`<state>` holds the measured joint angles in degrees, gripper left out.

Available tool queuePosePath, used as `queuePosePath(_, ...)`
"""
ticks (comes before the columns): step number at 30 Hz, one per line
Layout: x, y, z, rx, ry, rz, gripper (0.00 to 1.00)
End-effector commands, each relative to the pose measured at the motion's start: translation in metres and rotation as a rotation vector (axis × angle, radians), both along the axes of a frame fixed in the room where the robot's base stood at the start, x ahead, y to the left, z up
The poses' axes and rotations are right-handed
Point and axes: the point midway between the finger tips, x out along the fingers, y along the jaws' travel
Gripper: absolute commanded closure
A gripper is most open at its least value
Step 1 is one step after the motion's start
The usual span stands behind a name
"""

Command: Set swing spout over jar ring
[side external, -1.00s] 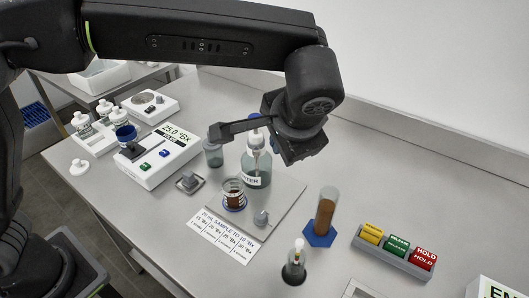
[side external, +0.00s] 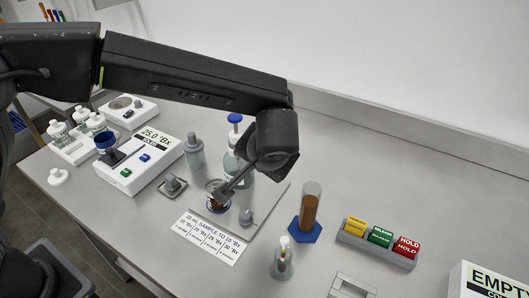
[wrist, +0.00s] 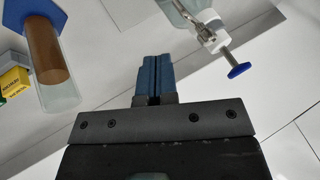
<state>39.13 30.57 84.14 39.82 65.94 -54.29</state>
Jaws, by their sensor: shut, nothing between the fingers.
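The dispenser bottle (side external: 230,165) with its blue top (side external: 235,118) stands behind my gripper, which partly hides it. The wrist view shows a metal spout (wrist: 205,34) and a blue knob (wrist: 239,70) at the bottle's top, right of my fingers and apart from them.
A brown-filled cylinder on a blue hexagonal foot (side external: 305,232) stands right of the plate, with a small flask (side external: 283,262) in front. A button block (side external: 377,243) is farther right. A Brix meter (side external: 140,162) and grey-capped bottle (side external: 194,152) are left. Bench at back right is clear.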

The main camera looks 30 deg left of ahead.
Motion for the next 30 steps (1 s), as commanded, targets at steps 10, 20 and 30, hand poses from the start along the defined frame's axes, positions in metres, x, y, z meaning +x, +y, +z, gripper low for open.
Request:
queuePosePath(10, 0.006, 0.039, -0.004, 0.0, -0.001, 0.001, 1.0)
queuePosePath(20, 0.007, 0.041, -0.004, 0.0, -0.001, 0.0, 1.0)
queuePosePath(30, 0.004, 0.044, -0.003, 0.0, -0.001, -0.048, 1.0)
